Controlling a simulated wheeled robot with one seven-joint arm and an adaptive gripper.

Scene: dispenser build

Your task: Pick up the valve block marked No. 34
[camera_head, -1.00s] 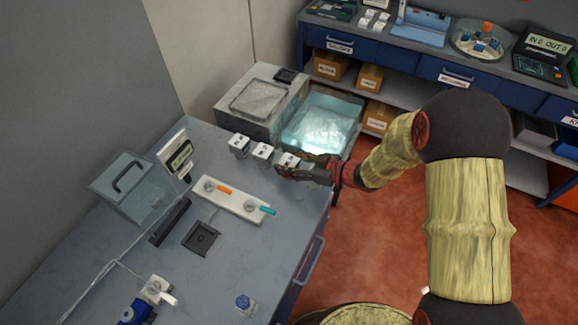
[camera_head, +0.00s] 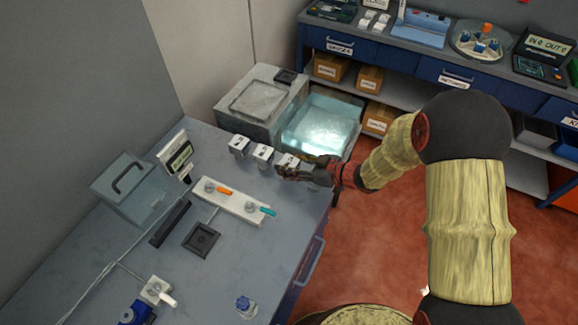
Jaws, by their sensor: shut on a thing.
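Three small white-topped blocks stand in a row at the back edge of the grey bench: a left block (camera_head: 239,146), a middle block (camera_head: 263,155) and a right block (camera_head: 289,161). Each top bears a dark mark too small to read, so I cannot tell which is No. 34. My gripper (camera_head: 287,171) is at the right block, with its fingers shut on it. The gripper hides the block's lower part. I cannot tell whether the block is off the bench.
A water-filled basin (camera_head: 318,128) lies just behind the blocks. In front are a white plate (camera_head: 231,201) with orange and teal levers, a dark square pad (camera_head: 202,239), a small display (camera_head: 179,157) and a clear box with a handle (camera_head: 130,188).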

